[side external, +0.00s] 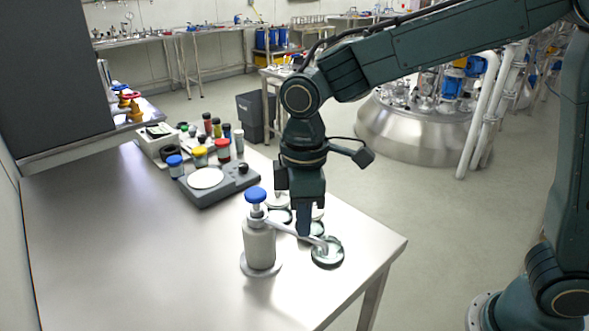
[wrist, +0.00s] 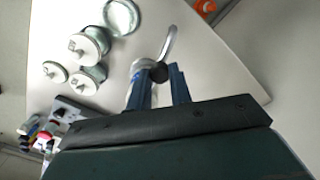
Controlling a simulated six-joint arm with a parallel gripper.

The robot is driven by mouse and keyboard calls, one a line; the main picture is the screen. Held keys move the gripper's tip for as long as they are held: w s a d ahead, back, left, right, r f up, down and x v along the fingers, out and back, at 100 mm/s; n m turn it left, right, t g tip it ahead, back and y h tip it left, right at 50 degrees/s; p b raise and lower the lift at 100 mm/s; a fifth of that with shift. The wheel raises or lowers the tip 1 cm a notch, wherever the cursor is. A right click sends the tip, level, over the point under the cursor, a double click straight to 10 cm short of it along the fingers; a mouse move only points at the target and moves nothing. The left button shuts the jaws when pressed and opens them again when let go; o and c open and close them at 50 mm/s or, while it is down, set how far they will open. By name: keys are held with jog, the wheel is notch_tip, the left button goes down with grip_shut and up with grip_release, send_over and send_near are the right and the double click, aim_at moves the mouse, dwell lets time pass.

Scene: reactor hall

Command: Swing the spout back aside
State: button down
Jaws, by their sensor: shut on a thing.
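The dispenser (side external: 260,243) stands upright on the table, with a grey body and a blue knob (side external: 256,195) on top. Its thin spout (side external: 290,232) reaches right, and its end overlaps an open glass dish (side external: 327,258) in the side view. In the wrist view the curved spout (wrist: 169,43) lies to the right of the glass dish (wrist: 122,17), apart from it. My gripper (side external: 303,231) points down at the spout, shut on it. In the wrist view a dark round piece (wrist: 159,72) shows at my fingertips (wrist: 163,75). My left finger partly hides the dispenser body.
Several lidded jars (wrist: 90,43) stand close by, behind my gripper in the side view. A grey scale (side external: 215,185) and several coloured-cap bottles (side external: 222,149) stand at the back. The table's left part and front (side external: 120,260) are clear. The table's right edge is near the dish.

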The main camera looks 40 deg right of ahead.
jog(key=shift+s+a+m, duration=0.15)
jog(key=shift+a+m, duration=0.45)
jog(key=shift+m, duration=0.1)
jog(key=c, duration=1.3)
grip_release()
jog(key=shift+o, duration=0.2)
jog(key=shift+r, duration=0.1)
notch_tip(320, 180, up, 14)
